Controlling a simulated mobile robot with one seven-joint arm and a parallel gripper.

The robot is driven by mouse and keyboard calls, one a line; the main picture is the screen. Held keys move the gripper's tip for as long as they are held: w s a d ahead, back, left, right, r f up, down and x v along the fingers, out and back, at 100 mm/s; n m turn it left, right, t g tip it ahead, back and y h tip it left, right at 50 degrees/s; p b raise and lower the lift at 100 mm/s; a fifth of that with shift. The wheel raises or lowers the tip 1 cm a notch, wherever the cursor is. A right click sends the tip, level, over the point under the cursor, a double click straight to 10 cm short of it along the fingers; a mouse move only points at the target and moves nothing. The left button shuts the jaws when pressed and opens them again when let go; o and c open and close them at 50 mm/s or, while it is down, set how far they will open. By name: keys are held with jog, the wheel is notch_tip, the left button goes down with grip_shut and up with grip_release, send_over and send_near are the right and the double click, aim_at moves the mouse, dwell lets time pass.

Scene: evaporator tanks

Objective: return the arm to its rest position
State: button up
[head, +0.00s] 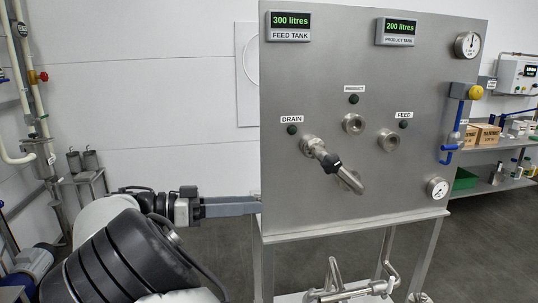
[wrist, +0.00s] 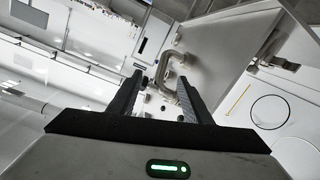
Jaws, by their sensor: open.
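My gripper (head: 256,205) reaches in from the lower left in the head view, roughly level, with its tips by the left edge of the steel panel (head: 430,110). In the wrist view my gripper (wrist: 160,78) has its two dark fingers spread apart, with nothing held between them. A bent metal pipe (wrist: 174,72) on the panel shows beyond the fingers there. In the head view this pipe (head: 350,178) runs from the port under DRAIN down to the right and has a black grip. Whether my gripper touches the panel edge cannot be told.
The panel carries displays reading 300 litres (head: 290,20) and 200 litres (head: 399,27), several ports and gauges, and a blue lever (head: 449,150) at right. Pipework (head: 335,285) stands below it. Pipes (head: 30,90) line the left wall. A shelf (head: 500,146) stands at right.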

jog(key=s+d+f+n+g+y, duration=0.25)
jog(key=s+d+y, duration=0.2)
jog(key=d, duration=0.55)
jog(key=s+d+f+n+g+y, duration=0.1)
jog(key=s+d+n+g+y, duration=0.15)
jog(key=d+y, duration=0.45)
jog(key=s+d+n+t+y, duration=0.3)
jog(key=s+n+t+y, duration=0.25)
jog(key=s, duration=1.15)
notch_tip(320, 180, up, 23)
jog(key=p, duration=2.2)
jog(key=shift+a+f+n+t+h, duration=0.15)
jog(key=shift+a+n+t+h, duration=0.1)
jog(key=shift+n+t+h, duration=0.15)
